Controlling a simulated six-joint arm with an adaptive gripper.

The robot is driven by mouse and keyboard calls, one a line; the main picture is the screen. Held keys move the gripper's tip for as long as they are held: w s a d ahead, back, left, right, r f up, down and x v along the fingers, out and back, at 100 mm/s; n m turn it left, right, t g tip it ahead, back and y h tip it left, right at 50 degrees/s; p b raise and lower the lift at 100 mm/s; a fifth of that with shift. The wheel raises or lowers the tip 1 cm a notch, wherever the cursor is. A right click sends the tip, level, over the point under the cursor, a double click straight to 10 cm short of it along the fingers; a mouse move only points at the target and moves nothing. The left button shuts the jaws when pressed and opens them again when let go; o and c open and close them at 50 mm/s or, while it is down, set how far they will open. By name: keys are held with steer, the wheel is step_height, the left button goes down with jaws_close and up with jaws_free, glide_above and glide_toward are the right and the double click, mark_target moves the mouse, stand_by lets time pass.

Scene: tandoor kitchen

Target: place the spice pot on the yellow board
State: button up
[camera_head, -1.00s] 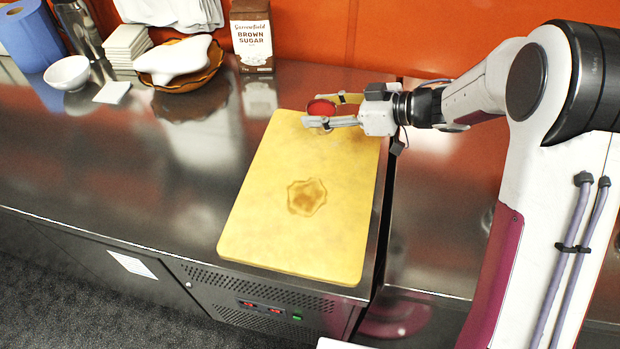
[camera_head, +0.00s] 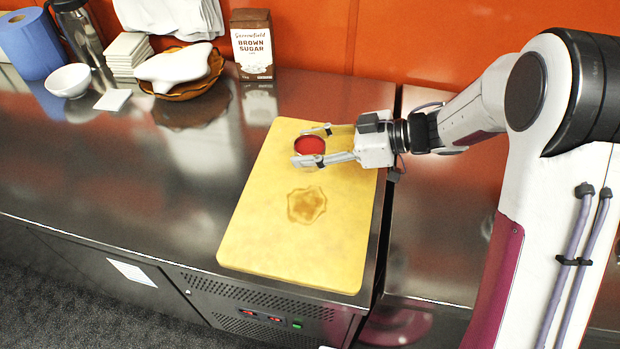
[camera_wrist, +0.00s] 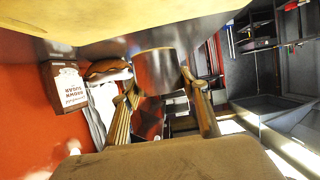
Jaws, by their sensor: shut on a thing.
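The spice pot (camera_head: 309,146) is a small round pot with a red top. My gripper (camera_head: 312,144) is shut on it, one finger on each side. The pot is over the upper part of the yellow board (camera_head: 270,220) in the head view. In the wrist view the pot (camera_wrist: 157,72) shows as a dark, shiny cylinder between the fingertips, and the board (camera_wrist: 130,12) fills the top edge. The board has a brown stain near its middle.
A brown sugar carton (camera_head: 251,45) stands behind the board by the orange wall. A brown dish (camera_head: 190,90) with a white item, a white bowl (camera_head: 68,80) and a blue roll (camera_head: 30,42) stand at the back left. The steel counter (camera_head: 130,165) left of the board is clear.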

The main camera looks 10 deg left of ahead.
steer(key=shift+f, duration=2.6)
steer(key=shift+f, duration=1.85)
steer(key=shift+f, duration=0.15)
steer(key=o, duration=1.1)
steer(key=shift+d+r, duration=0.2)
steer(key=v, duration=1.1)
steer(key=shift+d+r, duration=0.1)
steer(key=shift+d, duration=0.25)
